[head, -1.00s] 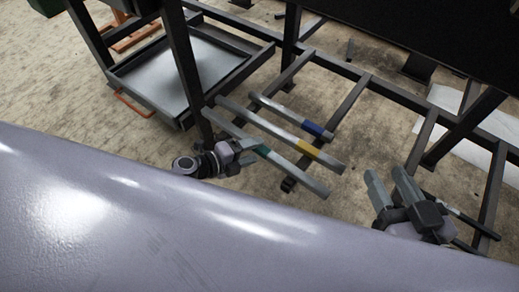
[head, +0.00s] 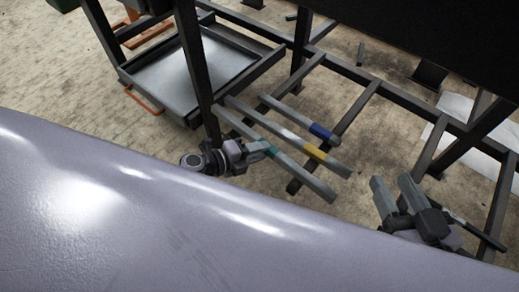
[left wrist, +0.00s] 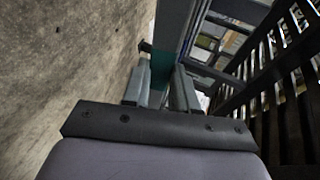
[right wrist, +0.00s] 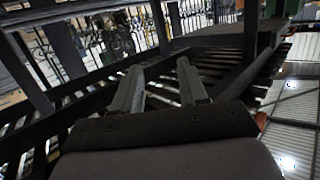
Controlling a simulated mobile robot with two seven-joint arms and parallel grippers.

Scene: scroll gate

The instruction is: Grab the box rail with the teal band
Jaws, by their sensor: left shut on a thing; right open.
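The box rail with the teal band (head: 300,174) is the nearest of three grey rails lying side by side on the dark frame. My left gripper (head: 270,150) is shut on this rail at its teal band. In the left wrist view the teal band (left wrist: 160,72) shows between the two fingers of the left gripper (left wrist: 161,88). My right gripper (head: 395,190) is open and empty, off to the right of the rails. In the right wrist view its fingers (right wrist: 160,80) stand apart with nothing between them.
The rail with the yellow band (head: 285,136) and the rail with the blue band (head: 298,116) lie just beyond. A grey tray (head: 180,115) on a dark stand is at the back left. Dark frame bars (head: 350,120) cross the floor around the rails.

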